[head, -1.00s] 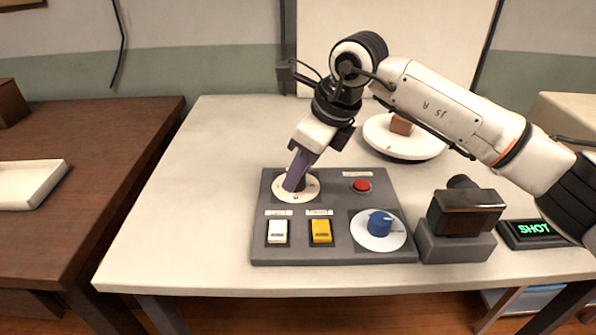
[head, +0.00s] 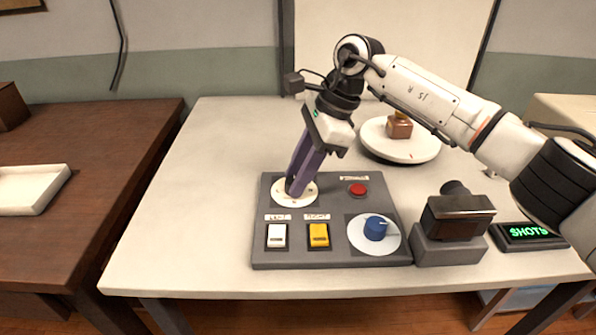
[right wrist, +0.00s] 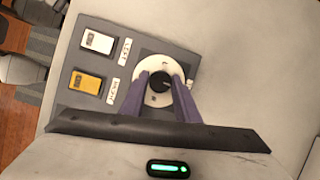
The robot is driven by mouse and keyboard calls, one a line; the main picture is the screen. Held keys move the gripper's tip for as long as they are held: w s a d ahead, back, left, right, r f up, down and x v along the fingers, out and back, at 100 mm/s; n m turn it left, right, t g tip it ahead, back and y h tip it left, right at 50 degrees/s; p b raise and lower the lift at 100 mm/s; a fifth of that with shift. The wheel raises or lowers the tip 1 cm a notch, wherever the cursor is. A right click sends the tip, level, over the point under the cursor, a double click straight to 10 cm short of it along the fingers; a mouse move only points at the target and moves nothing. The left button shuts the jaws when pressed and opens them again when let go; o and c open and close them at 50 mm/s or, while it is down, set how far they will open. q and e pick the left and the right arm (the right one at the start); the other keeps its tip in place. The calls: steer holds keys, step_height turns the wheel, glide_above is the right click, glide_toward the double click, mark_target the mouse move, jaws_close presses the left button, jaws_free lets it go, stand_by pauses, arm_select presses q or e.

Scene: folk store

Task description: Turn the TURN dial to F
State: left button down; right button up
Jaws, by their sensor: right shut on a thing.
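The control panel (head: 335,255) lies on the pale table. Its upper-left dial has a round cream plate (head: 308,199) with markings too small to read. In the right wrist view a dark round knob (right wrist: 161,81) sits at the middle of this plate. My right gripper (head: 294,190) points down onto this dial, its purple fingers shut on the knob. It also shows in the right wrist view (right wrist: 163,84), with a finger on each side of the knob. A blue knob (head: 376,228) on a white disc is at the panel's lower right. My left gripper is out of view.
The panel also has a white switch (head: 277,236), a yellow switch (head: 319,235) and a red button (head: 357,190). A camera-like device (head: 456,217) and a lit sign (head: 526,233) stand to the right. A round white stand (head: 376,146) with a small brown bottle is behind.

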stand_by(0.5)
steer(key=o, duration=1)
steer(key=shift+o, duration=0.2)
steer(key=shift+r, duration=0.1)
steer(key=v, duration=1)
steer(key=shift+w+r, duration=0.1)
steer(key=shift+r, duration=0.1)
